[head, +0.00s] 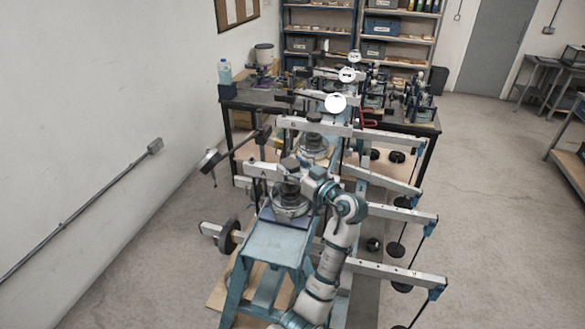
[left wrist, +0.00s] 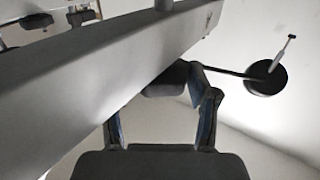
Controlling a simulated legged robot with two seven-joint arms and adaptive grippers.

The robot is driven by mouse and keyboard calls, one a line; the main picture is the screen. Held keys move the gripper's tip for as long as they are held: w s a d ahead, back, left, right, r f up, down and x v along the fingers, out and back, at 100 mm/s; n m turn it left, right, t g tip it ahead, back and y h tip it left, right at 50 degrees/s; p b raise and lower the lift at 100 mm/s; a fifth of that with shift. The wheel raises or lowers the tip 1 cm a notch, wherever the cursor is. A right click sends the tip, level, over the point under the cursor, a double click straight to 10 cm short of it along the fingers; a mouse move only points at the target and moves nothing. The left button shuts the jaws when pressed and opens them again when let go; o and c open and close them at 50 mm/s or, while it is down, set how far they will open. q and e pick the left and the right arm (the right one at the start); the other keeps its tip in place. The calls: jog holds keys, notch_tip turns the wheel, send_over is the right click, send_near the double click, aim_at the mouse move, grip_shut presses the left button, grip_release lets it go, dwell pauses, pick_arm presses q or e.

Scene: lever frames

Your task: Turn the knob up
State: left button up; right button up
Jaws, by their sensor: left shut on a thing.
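Several lever frames stand in a row, each with a long pale beam. The nearest blue frame (head: 275,243) carries a beam marked A (head: 262,172) above a round base. A dark knob (head: 290,164) shows on the upper side of that beam. My left gripper (head: 303,172) is at this beam, close to the knob. In the left wrist view, my left gripper (left wrist: 160,108) is shut on the dark knob (left wrist: 168,79), beside the grey beam (left wrist: 95,85). The knob is partly hidden by the fingers. My right gripper is not in view.
Black hanging weights (head: 396,250) hang on rods at the beams' right ends. A round counterweight (head: 228,236) sits at the left. A dark workbench (head: 262,98) stands behind, with shelves (head: 398,50) farther back. Open floor (head: 490,200) lies to the right.

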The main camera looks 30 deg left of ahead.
aim_at(294, 164)
pick_arm(q)
jog(key=shift+f, duration=0.25)
jog(key=o, duration=1.2)
jog(key=shift+w, duration=0.1)
jog(key=shift+d+r, duration=0.1)
notch_tip(294, 164, up, 10)
jog(key=shift+w+f, duration=0.1)
jog(key=shift+c, duration=0.2)
